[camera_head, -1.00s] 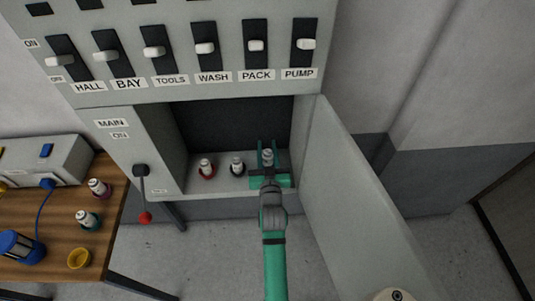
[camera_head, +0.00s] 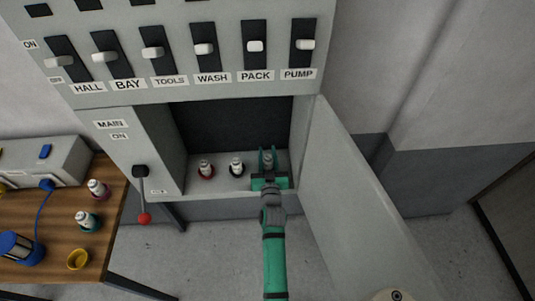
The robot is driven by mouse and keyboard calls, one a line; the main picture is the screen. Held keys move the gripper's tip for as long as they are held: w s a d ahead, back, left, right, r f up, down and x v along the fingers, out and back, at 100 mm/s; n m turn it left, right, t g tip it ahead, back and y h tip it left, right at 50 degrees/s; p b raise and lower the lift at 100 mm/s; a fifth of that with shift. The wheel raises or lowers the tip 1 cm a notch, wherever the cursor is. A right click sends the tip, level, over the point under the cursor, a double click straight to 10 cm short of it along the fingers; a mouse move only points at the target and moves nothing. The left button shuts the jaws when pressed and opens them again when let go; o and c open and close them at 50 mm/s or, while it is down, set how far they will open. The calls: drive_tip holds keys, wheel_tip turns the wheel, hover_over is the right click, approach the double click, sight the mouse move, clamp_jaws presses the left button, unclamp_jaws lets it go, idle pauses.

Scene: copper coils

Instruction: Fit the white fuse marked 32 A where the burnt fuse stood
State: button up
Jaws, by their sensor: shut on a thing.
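My gripper (camera_head: 267,158) is at the right end of the shelf inside the open cabinet bay, its green fingers shut on a greyish fuse (camera_head: 268,161). The fuse is upright; the gripper hides its lower end, so I cannot tell whether it sits in a socket. To its left stand a fuse with a black base (camera_head: 237,165) and a fuse with a red base (camera_head: 206,168).
The cabinet door (camera_head: 355,200) stands open right of my arm. The main lever (camera_head: 142,195) with a red knob hangs down left of the bay. A row of switches (camera_head: 205,47) is above.

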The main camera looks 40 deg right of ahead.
drive_tip(key=shift+f, duration=0.25)
drive_tip(key=o, duration=1)
drive_tip(key=shift+o, duration=0.2)
drive_tip(key=shift+a, duration=0.1)
drive_tip(key=shift+s+r, duration=0.1)
drive_tip(key=shift+r, duration=0.25)
drive_tip(key=v, duration=1.1)
drive_tip(key=shift+s+a, duration=0.15)
drive_tip(key=shift+s, duration=0.2)
drive_tip(key=shift+a+f, duration=0.1)
